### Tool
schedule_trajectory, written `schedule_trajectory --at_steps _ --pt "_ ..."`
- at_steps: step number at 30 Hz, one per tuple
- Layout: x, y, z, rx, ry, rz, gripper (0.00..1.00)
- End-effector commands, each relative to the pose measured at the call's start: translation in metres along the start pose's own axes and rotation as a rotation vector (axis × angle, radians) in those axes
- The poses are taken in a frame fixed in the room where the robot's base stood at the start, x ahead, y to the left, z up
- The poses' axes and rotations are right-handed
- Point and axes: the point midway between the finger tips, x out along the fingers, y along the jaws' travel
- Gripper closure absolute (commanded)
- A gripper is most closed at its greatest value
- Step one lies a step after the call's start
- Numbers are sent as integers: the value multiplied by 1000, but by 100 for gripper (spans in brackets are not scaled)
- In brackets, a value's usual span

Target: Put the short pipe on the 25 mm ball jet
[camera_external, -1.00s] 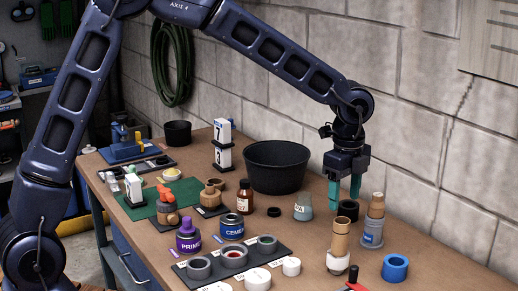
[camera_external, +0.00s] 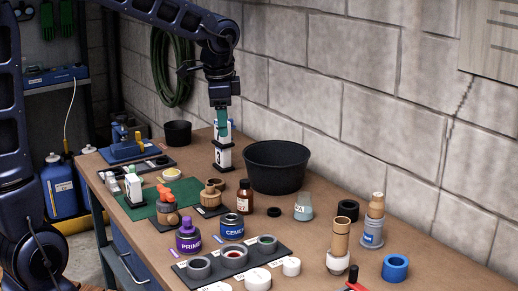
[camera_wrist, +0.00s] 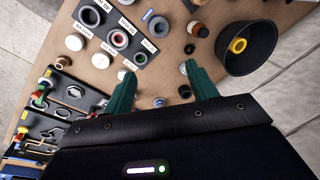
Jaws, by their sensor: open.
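A dark tray (camera_external: 217,271) at the front holds three grey ring fittings, one with red inside (camera_external: 233,257), one with green inside (camera_external: 266,245). I cannot tell which piece is the short pipe.
A black bucket (camera_external: 276,167) stands right of my gripper by the wall. Several white round pieces (camera_external: 292,266) lie before the tray. Purple primer (camera_external: 189,236) and blue cement cans (camera_external: 232,228) stand behind it.

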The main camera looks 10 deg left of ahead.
Motion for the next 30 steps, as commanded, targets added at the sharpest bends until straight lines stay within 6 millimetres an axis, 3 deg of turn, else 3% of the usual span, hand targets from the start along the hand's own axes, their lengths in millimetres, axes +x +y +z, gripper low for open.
schedule_trajectory --at_steps 1,9,18,24,30 --pt "-8 -5 23 -68 4 -15 43" --pt "-36 -9 133 -437 30 -68 43" --pt "-52 18 241 -843 85 -116 43" --pt "-52 48 298 -1099 136 -137 43" --pt "-48 72 328 -1263 175 -147 43"
